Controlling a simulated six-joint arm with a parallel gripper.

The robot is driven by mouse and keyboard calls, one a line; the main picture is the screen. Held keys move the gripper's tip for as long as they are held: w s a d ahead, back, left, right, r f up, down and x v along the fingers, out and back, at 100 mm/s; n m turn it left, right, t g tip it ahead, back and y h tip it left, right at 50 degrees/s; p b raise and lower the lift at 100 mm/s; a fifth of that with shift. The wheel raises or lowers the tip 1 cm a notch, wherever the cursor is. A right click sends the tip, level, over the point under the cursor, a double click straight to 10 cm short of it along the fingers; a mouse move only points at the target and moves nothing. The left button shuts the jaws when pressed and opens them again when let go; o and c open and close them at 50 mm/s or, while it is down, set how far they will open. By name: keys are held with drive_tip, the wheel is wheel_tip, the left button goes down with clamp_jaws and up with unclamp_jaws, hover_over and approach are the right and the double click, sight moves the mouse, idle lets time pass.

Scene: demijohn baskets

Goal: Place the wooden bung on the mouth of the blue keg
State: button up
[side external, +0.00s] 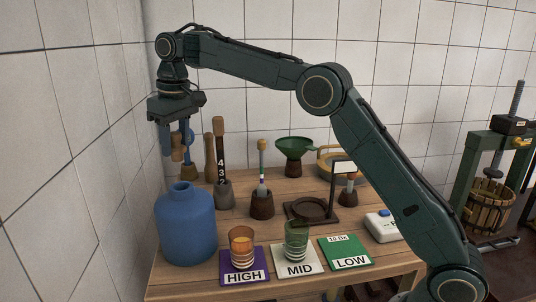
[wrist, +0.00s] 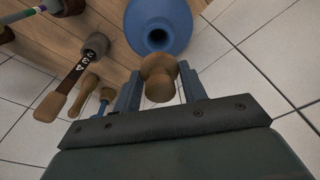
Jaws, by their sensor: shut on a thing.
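The blue keg (side external: 186,226) stands upright at the left front of the wooden table. In the wrist view the keg (wrist: 158,17) shows its round dark open mouth (wrist: 157,38). My gripper (side external: 176,145) is above the keg in the side external view, pointing down. It is shut on the wooden bung (side external: 177,152), which hangs between the fingers. In the wrist view the bung (wrist: 158,75) sits between the two blue-grey fingers of my gripper (wrist: 160,80), close beside the keg's mouth in the picture. In the side view the bung is above the keg, apart from it.
Behind the keg stand several tools in holders, including a numbered dark stick (side external: 221,150). Cups stand on the HIGH (side external: 244,277) and MID cards; the green LOW card (side external: 345,253) is bare. A green funnel (side external: 294,150) is at the back. A tiled wall (side external: 70,150) is close on the left.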

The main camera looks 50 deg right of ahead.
sight(179, 160)
drive_tip(key=shift+f, duration=0.1)
drive_tip(key=shift+f, duration=2.75)
drive_tip(key=shift+f, duration=0.95)
drive_tip(key=o, duration=1)
drive_tip(key=shift+o, duration=0.2)
drive_tip(key=shift+r, duration=0.15)
drive_tip(key=shift+s+d+r, duration=0.1)
drive_tip(key=shift+s+r, duration=0.15)
drive_tip(key=shift+r, duration=1.85)
drive_tip(key=shift+s+a+r, duration=0.1)
drive_tip(key=shift+s+r, duration=0.1)
drive_tip(key=shift+r, duration=1.85)
drive_tip(key=shift+s+d+r, duration=0.1)
drive_tip(key=shift+s+r, duration=0.15)
drive_tip(key=shift+r, duration=1.85)
drive_tip(key=shift+s+r, duration=0.15)
drive_tip(key=shift+r, duration=0.3)
